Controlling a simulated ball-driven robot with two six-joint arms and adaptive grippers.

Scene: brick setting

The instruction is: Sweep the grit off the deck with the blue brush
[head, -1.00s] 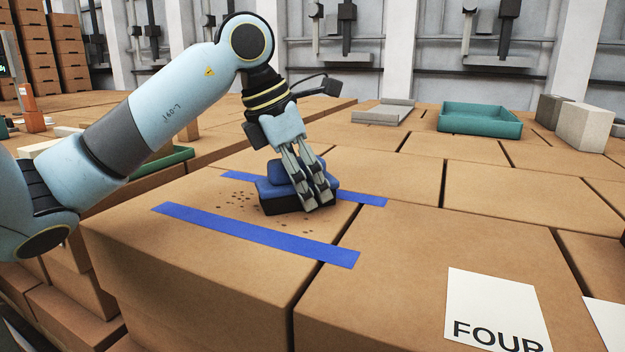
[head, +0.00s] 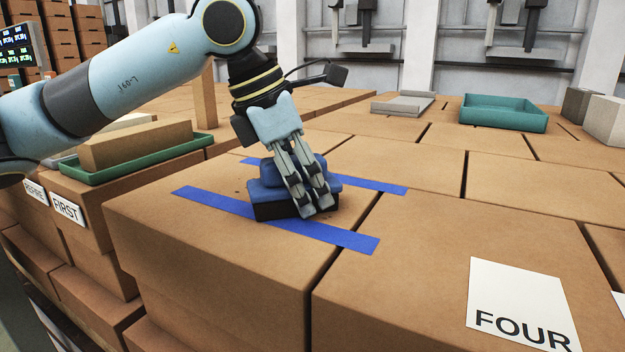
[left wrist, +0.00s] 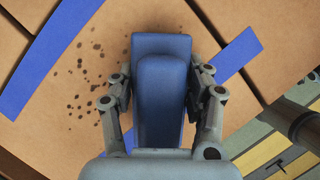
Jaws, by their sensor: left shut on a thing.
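The blue brush (head: 265,190) has a raised blue grip and a dark underside. It appears to rest on the brown deck (head: 200,240), overlapping the near blue tape strip (head: 350,238). My left gripper (head: 314,208) is shut on the brush, pointing down. In the left wrist view the fingers stand on both sides of the brush (left wrist: 163,60). Dark grit (left wrist: 105,99) lies scattered on the deck to the left of the brush in that view, between the two tape strips. In the head view the brush and gripper hide most of it. My right gripper is not in view.
A far blue tape strip (head: 385,187) runs behind the brush. A green tray (head: 185,150) holding a brown block stands at left. A teal tray (head: 503,118), a grey tray (head: 403,106) and grey blocks (head: 608,122) stand at the back. A "FOUR" card (head: 520,305) lies front right.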

